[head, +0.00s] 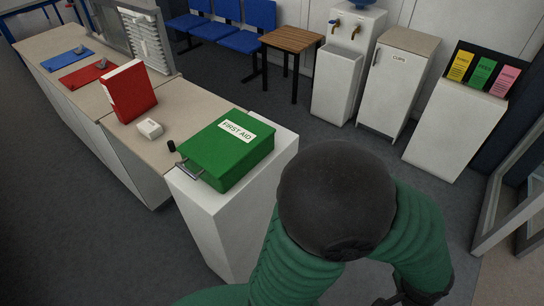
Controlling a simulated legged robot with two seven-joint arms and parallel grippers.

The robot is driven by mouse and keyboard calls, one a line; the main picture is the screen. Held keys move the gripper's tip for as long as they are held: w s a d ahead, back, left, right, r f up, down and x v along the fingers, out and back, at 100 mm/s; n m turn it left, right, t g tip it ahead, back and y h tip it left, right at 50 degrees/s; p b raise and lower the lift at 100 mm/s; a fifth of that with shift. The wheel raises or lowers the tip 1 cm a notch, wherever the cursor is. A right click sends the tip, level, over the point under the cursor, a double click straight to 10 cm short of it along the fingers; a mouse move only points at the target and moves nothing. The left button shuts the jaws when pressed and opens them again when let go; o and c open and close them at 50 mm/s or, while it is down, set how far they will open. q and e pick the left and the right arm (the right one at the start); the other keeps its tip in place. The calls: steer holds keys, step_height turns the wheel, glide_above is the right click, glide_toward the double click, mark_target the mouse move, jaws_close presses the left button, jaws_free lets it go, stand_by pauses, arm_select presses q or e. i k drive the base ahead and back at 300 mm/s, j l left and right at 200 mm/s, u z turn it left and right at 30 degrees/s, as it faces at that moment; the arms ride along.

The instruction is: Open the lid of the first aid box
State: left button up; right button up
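The green first aid box (222,158) stands on a white pedestal (262,185), its lid shut. A white label reading FIRST AID (237,131) is on the lid. A metal handle (188,170) sticks out at the box's left front side. A green ribbed arm with a large dark round joint, apparently mine, fills the lower middle and stands right of the pedestal.
A counter (115,108) at left holds a red binder (129,91), a small white object (150,128) and a small black cylinder (171,146). Behind are blue chairs (213,28), a wooden table (291,40), a water dispenser (345,65) and a cabinet (384,93).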

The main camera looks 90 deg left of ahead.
mark_target(216, 148)
steer(key=u, duration=3.5)
steer(key=j+z, duration=0.15)
steer(key=j, duration=0.2)
